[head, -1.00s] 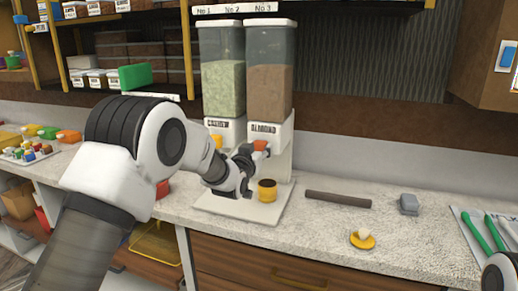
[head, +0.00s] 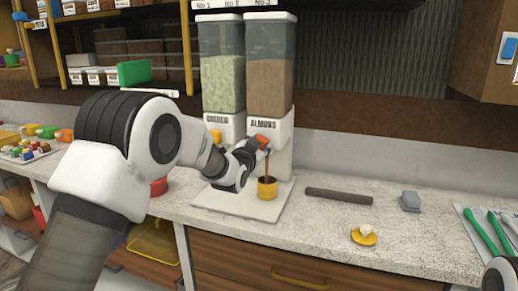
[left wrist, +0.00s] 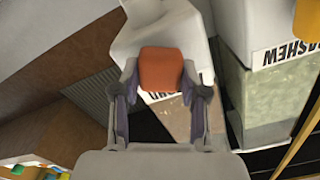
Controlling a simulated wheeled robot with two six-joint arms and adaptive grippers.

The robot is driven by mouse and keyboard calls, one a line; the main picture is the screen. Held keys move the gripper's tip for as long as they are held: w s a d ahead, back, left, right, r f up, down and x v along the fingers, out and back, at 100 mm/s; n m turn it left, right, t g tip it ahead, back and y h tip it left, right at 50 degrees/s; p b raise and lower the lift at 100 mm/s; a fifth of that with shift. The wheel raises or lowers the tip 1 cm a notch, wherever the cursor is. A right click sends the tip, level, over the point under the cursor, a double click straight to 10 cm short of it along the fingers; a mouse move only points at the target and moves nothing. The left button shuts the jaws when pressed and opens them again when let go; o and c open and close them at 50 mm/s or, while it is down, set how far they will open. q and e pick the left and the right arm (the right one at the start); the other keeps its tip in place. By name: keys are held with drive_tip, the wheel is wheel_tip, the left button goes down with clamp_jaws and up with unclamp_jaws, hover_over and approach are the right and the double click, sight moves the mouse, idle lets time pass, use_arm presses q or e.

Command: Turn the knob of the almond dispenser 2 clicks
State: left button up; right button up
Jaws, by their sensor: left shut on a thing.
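The almond dispenser (head: 270,85) stands at the middle of the counter, a clear hopper of brown contents over a white body labelled ALMOND. Its orange knob (head: 262,141) sits on the front of that body; the knob also shows in the left wrist view (left wrist: 161,69). My left gripper (left wrist: 158,85) is shut on the knob, with one finger on each side. A yellow cup (head: 267,187) stands on the white base below. A thin brown stream falls from the dispenser into the cup. Only a piece of my right arm shows at the lower right edge; its gripper is out of view.
The cashew dispenser (head: 222,80), with pale green contents and a yellow knob, stands close on the left. A dark rod (head: 338,195), a grey block (head: 410,201) and a small yellow dish (head: 364,236) lie to the right. Green-handled tools (head: 483,235) lie on a tray at far right.

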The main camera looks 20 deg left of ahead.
use_arm(q)
drive_tip(key=shift+d+f+m+b, duration=0.1)
drive_tip(key=shift+m+b, duration=1.1)
drive_tip(key=shift+m, duration=1.95)
drive_tip(key=shift+f+m+b, duration=0.1)
drive_tip(key=shift+m+b, duration=1.1)
drive_tip(key=shift+m, duration=1.95)
drive_tip(key=o, duration=1.1)
drive_tip(key=shift+o, duration=0.2)
drive_tip(key=s, duration=1.2)
drive_tip(key=shift+a, duration=0.2)
